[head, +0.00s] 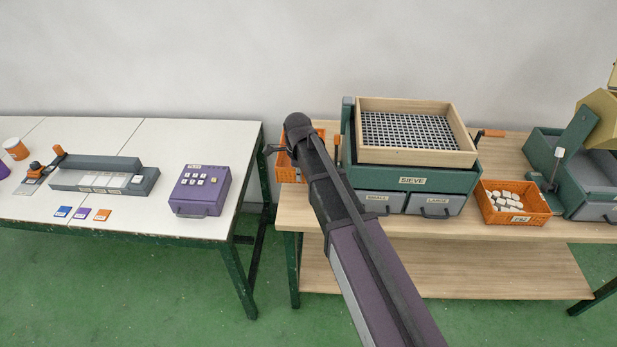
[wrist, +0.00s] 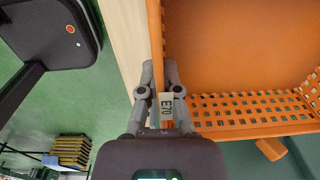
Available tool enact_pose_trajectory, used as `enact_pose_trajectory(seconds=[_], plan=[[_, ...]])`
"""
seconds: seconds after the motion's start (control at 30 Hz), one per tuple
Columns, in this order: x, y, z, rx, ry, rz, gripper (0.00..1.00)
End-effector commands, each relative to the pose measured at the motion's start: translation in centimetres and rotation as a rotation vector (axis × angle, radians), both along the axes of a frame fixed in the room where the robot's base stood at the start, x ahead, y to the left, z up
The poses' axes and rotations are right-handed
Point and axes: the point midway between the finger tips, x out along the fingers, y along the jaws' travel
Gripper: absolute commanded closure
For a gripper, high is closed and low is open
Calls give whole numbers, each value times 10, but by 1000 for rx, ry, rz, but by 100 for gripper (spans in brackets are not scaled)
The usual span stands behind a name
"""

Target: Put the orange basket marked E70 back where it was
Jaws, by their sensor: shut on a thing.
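The orange basket marked E70 (wrist: 225,50) fills the upper right of the wrist view. The part of its inside that shows is bare. My gripper (wrist: 161,92) is shut on its wall beside the E70 label. In the head view, parts of the basket (head: 285,168) show at the left end of the wooden bench, left of the sieve. My arm hides much of it and most of my gripper there. I cannot tell whether the basket rests on the bench or is slightly above it.
The green sieve unit (head: 425,181) with a wooden frame stands close right of the basket. Another orange basket (head: 488,212) with several white pieces stands further right. The white table (head: 125,222) with a purple box (head: 200,190) is at left, across a gap.

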Motion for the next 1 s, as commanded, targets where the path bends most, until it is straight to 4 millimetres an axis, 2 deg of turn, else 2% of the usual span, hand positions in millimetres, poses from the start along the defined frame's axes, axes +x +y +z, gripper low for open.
enact_pose_trajectory(seconds=[0.73,1.0], plan=[[5,-14,-1,0,0,-20,100],[5,-15,-16,0,0,-21,100]])
